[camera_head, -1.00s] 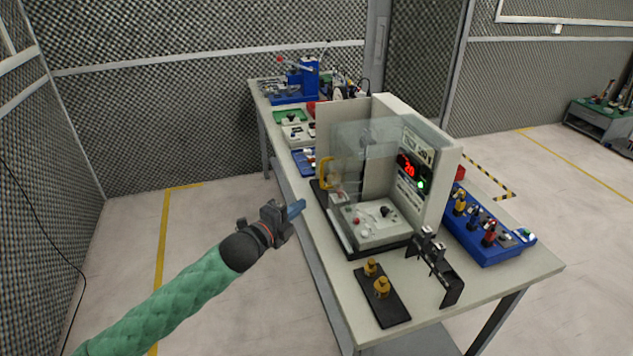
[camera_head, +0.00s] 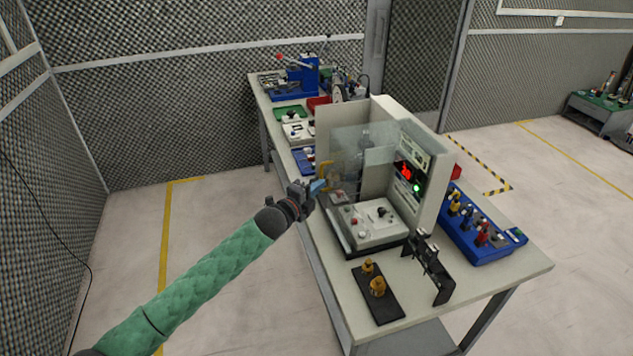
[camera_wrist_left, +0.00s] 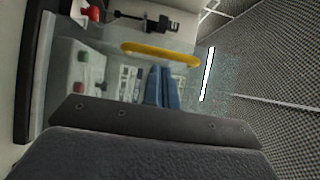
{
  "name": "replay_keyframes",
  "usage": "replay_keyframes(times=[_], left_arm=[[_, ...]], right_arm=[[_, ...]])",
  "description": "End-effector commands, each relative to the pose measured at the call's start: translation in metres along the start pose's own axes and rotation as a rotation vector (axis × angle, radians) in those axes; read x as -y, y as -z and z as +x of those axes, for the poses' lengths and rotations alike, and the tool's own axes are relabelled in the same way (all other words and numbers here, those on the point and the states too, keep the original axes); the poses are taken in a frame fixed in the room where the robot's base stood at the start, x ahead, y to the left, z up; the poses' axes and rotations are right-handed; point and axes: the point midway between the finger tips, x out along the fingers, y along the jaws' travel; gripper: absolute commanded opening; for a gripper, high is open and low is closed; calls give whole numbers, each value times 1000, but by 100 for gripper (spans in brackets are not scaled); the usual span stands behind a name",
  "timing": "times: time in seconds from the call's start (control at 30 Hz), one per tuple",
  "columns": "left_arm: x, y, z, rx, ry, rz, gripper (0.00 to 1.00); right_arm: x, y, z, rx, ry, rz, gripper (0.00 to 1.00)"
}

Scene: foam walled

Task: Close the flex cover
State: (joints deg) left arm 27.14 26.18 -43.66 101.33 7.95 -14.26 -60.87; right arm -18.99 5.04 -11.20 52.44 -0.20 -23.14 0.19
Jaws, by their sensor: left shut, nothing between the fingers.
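The flex cover (camera_head: 350,146) is a clear panel with a yellow handle, standing raised at the left side of the white test machine (camera_head: 440,160). The yellow handle (camera_head: 325,172) also shows in the left wrist view (camera_wrist_left: 160,54), across the picture just beyond my fingertips. My left gripper (camera_head: 318,186) is shut and empty, with its blue fingers beside the handle. In the left wrist view the fingers (camera_wrist_left: 163,88) point at the handle; I cannot tell whether they touch it. My right gripper is not in view.
A black plate with brass parts (camera_head: 377,292) and a black bracket (camera_head: 430,265) stand at the table's front. A blue tray with several tools (camera_head: 480,228) lies right of the machine. Small trays and a blue press (camera_head: 300,78) stand behind. The floor to the left is clear.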

Motion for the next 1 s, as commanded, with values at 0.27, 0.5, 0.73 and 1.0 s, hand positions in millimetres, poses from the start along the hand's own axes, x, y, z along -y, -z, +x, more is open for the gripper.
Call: replay_keyframes(times=[0.27,0.5,0.73,1.0], left_arm=[[0,-5,5,-1,1,1,0],[0,-5,5,0,1,0,0],[-2,-14,10,1,0,2,0],[-2,-46,32,2,2,4,0]], right_arm=[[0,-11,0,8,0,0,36],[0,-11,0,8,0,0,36],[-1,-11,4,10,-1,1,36],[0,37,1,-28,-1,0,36]])
